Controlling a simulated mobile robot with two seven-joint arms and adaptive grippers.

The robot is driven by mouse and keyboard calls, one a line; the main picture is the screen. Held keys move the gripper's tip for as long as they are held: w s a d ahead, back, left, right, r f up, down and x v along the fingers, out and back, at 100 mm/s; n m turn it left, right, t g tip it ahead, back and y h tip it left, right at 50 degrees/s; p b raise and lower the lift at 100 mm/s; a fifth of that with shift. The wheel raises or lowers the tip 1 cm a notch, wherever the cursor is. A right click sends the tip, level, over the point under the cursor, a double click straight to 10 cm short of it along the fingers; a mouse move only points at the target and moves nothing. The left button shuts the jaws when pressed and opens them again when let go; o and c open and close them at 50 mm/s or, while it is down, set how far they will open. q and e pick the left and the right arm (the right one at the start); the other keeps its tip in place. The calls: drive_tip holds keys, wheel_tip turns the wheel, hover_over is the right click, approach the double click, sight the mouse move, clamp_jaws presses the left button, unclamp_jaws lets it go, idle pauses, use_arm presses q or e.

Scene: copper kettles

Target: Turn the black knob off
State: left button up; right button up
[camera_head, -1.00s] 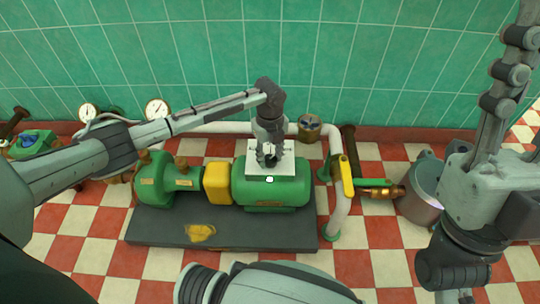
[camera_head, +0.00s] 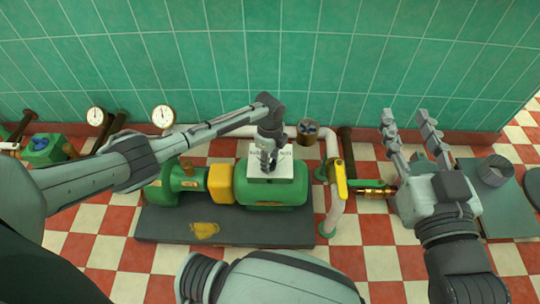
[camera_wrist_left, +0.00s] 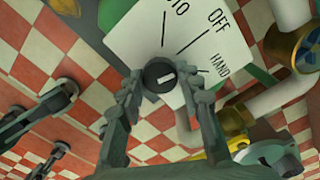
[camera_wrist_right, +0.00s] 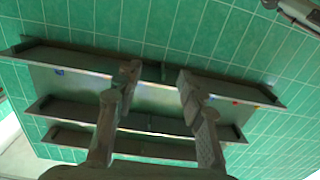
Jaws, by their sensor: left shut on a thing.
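The black knob (camera_wrist_left: 157,69), round with a small white mark on its face, shows in the left wrist view. It is between the fingertips of my left gripper (camera_wrist_left: 160,86), which is shut on it. Behind it is a white panel (camera_wrist_left: 200,40) with dark lines and the labels OFF and HAND; a third label is cut off. I cannot tell which line the knob's mark points to. In the head view my left gripper (camera_head: 265,150) is at the white panel (camera_head: 287,170) on the green motor (camera_head: 270,192). My right gripper (camera_head: 408,125) is open and empty, fingers towards the wall.
A yellow-handled valve (camera_head: 340,180) and a white pipe (camera_head: 333,215) stand right of the motor, near my right gripper. A yellow coupling (camera_head: 221,183) and pump are left. Gauges (camera_head: 163,116) are along the wall. Metal shelves (camera_wrist_right: 150,125) show in the right wrist view.

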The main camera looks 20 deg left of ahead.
use_arm(q)
drive_tip(key=n+p, duration=0.1)
drive_tip(key=n, duration=0.1)
drive_tip(key=shift+n+p, duration=0.3)
use_arm(e)
drive_tip(key=s+d+f+g+h, duration=0.1)
drive_tip(key=d+f+g+h, duration=0.2)
drive_tip(key=f, duration=0.6)
drive_tip(key=d+g, duration=0.2)
drive_tip(key=d, duration=0.1)
drive_tip(key=shift+s+f, duration=0.35)
drive_tip(key=shift+s, duration=0.05)
use_arm(q)
drive_tip(key=o, duration=1.2)
drive_tip(key=shift+c, duration=0.2)
drive_tip(key=shift+r, duration=0.1)
wheel_tip(320, 180, up, 12)
